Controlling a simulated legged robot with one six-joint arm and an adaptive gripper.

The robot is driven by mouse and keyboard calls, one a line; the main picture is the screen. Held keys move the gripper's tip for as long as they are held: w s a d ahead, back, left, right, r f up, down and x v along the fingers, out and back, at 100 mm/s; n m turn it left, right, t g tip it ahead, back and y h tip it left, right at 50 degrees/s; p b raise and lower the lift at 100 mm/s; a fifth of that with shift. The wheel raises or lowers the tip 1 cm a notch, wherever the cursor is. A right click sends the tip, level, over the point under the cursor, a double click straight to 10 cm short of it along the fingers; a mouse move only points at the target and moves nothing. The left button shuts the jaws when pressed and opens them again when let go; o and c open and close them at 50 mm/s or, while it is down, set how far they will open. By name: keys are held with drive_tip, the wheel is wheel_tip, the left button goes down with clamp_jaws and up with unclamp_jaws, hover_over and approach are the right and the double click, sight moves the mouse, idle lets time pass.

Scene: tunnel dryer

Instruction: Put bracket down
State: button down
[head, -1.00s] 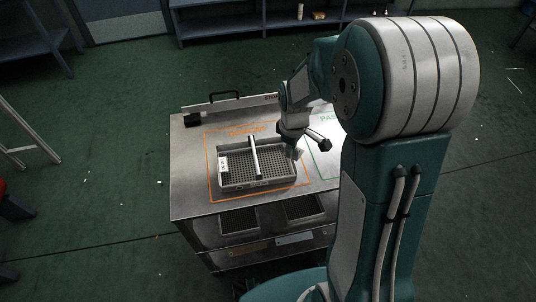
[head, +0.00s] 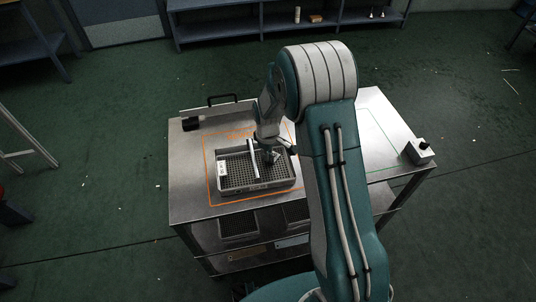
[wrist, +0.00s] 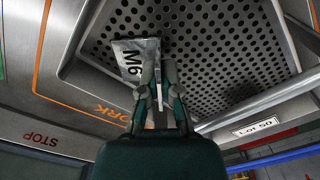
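The bracket (wrist: 133,62) is a small grey metal piece marked M6. In the wrist view it sits at my fingertips, mostly left of them, over the perforated floor of the tray. My gripper (wrist: 158,75) has its fingers close together with part of the bracket between them. In the head view my gripper (head: 272,157) is low over the right part of the grey tray (head: 222,185), right of its divider bar (head: 252,160). The bracket is too small to make out there. I cannot tell whether it touches the tray floor.
The tray stands inside an orange outline (head: 212,190) on a metal table (head: 190,205). A green outline (head: 385,130) marks clear table on the right. A grey box with a black knob (head: 418,152) stands at the right edge. A black handle (head: 223,98) rises at the back.

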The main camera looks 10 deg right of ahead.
drive_tip(key=shift+a, duration=0.25)
drive_tip(key=c, duration=0.8)
unclamp_jaws()
drive_tip(key=shift+d+f, duration=0.15)
wheel_tip(320, 180, up, 12)
drive_tip(key=s+r+m+t, duration=0.35)
drive_tip(key=s+r, duration=0.75)
drive_tip(key=r, duration=0.4)
drive_tip(key=s+r+m+t, duration=0.1)
drive_tip(key=s+r+m, duration=0.1)
drive_tip(key=s, duration=0.6)
drive_tip(key=s+d+r+m+t, duration=0.1)
drive_tip(key=s+r+m, duration=0.1)
drive_tip(key=s, duration=0.6)
drive_tip(key=shift+s+d+m, duration=0.25)
drive_tip(key=shift+s+m, duration=0.1)
drive_tip(key=shift+m, duration=0.2)
